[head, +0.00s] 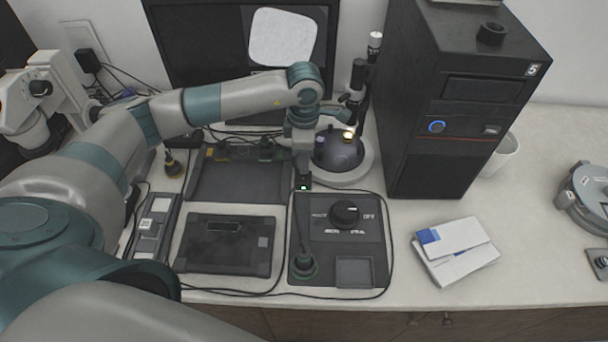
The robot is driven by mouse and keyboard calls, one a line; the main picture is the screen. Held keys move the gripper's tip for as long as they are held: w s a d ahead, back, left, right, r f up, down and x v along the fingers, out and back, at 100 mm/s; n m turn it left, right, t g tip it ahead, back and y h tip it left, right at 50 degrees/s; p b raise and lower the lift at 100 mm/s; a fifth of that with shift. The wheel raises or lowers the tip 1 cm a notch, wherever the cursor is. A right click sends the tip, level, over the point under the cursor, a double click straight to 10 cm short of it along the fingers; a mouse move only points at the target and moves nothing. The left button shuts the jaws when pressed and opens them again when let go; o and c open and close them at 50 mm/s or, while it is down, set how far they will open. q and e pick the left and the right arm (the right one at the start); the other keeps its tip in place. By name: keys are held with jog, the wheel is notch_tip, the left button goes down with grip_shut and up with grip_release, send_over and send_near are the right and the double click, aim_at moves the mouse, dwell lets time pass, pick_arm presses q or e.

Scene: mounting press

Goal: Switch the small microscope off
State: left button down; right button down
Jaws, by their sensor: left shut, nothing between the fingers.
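The small microscope (340,152) stands at the back middle, between the monitor and the black tower. It has a pale round base, a dark rounded body and a black upright tube; a small spot on it glows yellow. My left arm crosses in front of its left side and hides part of it. My left gripper (303,183) points down, shut and empty, just in front and left of the microscope base, above the back edge of the black control box (320,240). Whether its tips touch anything I cannot tell. My right gripper is not in view.
The control box carries a black knob (345,213) marked OFF at its right. A black tower (455,110) with a blue-lit button stands right. White packets (455,250) lie front right. A larger white microscope (40,110) stands far left. Cables run around the boxes.

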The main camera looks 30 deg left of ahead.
pick_arm(q)
jog(key=shift+f+b, duration=0.4)
jog(key=shift+f, duration=0.05)
jog(key=shift+r, duration=0.15)
dwell(0.3)
jog(key=shift+r+p, duration=0.3)
jog(key=shift+r, duration=0.2)
jog(key=shift+r+p, duration=1)
jog(key=shift+r, duration=1.85)
